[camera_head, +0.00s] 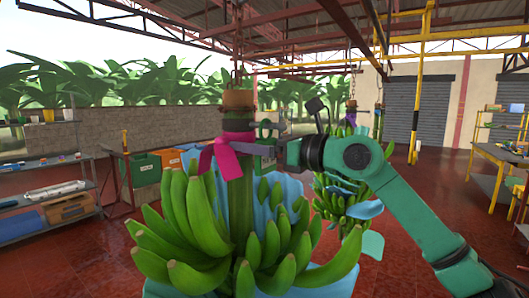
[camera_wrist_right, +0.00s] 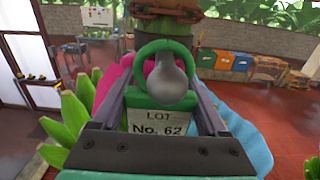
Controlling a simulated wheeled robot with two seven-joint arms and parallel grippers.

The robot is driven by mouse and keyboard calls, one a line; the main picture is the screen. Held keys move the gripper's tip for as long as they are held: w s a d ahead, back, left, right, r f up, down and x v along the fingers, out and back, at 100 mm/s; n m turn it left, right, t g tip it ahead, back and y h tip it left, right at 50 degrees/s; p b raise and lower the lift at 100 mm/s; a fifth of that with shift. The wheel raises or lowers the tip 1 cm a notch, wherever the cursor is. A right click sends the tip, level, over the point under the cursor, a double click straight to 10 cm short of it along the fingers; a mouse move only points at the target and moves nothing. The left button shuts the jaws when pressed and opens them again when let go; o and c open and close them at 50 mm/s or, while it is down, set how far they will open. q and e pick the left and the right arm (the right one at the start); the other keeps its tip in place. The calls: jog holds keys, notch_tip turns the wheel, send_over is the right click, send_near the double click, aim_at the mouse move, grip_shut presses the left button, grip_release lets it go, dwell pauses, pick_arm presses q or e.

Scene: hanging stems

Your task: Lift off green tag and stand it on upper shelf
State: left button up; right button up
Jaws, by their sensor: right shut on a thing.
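The green tag (camera_wrist_right: 158,122) reads "LOT No. 62" in the right wrist view, with a green ring (camera_wrist_right: 152,48) at its top. My right gripper (camera_wrist_right: 165,100) is shut on it, with one finger on each side. A grey rounded piece (camera_wrist_right: 175,82) shows in front of the ring. In the head view, the tag (camera_head: 266,159) and my right gripper (camera_head: 272,147) are just right of the hanging stem (camera_head: 239,190), below its brown collar (camera_head: 238,98). A shelf rack (camera_head: 40,163) stands at the left. My left gripper is out of view.
A pink ribbon (camera_head: 216,154) is tied around the stem. Green bananas (camera_head: 190,225) and blue sheeting (camera_head: 330,280) hang below. Another banana stem (camera_head: 345,185) hangs behind my right arm. Coloured crates (camera_head: 146,169) stand left of the bunch.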

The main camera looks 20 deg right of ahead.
jog(key=b+v, duration=0.8)
jog(key=v, duration=1)
jog(key=shift+r, duration=0.3)
jog(key=shift+r, duration=0.1)
